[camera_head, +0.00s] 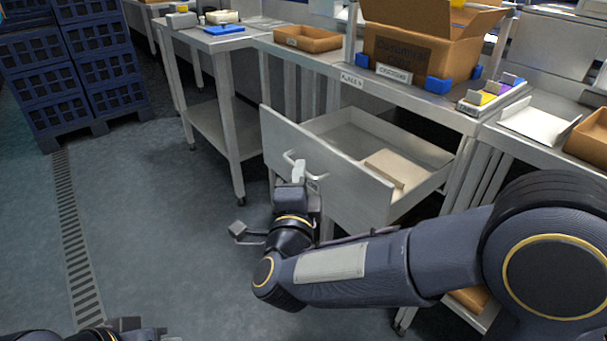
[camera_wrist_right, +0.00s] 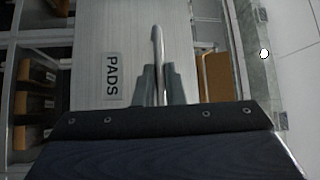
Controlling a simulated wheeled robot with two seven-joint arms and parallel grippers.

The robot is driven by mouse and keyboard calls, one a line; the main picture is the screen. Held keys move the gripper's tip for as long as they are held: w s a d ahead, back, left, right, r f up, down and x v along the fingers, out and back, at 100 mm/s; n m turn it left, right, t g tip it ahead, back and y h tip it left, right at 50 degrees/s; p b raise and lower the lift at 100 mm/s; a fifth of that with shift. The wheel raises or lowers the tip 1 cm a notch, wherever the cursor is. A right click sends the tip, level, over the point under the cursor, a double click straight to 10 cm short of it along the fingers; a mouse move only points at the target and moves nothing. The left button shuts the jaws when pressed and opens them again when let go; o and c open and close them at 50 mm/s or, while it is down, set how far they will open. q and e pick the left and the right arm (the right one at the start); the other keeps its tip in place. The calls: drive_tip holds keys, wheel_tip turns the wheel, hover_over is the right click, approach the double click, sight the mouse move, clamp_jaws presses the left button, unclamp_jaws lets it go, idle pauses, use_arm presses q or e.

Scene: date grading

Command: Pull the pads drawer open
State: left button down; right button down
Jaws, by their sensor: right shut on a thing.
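The pads drawer (camera_head: 330,174) is a grey metal drawer under the steel table, and it stands pulled out with its inside showing. A flat beige stack (camera_head: 385,172) lies in it toward the right. In the right wrist view the drawer front (camera_wrist_right: 88,35) carries a PADS label (camera_wrist_right: 112,76). My right gripper (camera_head: 298,172) is at the drawer's front and is shut on the bar handle (camera_head: 313,177). The handle also shows between the fingers in the right wrist view (camera_wrist_right: 157,45). At the bottom left of the head view, part of my left arm shows; its fingers cannot be made out.
A cardboard box (camera_head: 415,58) with blue corner blocks and a shallow brown tray (camera_head: 307,40) stand on the table above. Blue crates (camera_head: 45,82) are stacked at the far left. The floor left of the drawer is clear, with a drain grate (camera_head: 75,240).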

drive_tip(key=c, duration=1.5)
unclamp_jaws()
drive_tip(key=s+f+p, duration=0.1)
drive_tip(key=s, duration=0.6)
drive_tip(key=shift+s+a, duration=0.35)
drive_tip(key=shift+a, duration=0.05)
drive_tip(key=shift+f, duration=0.1)
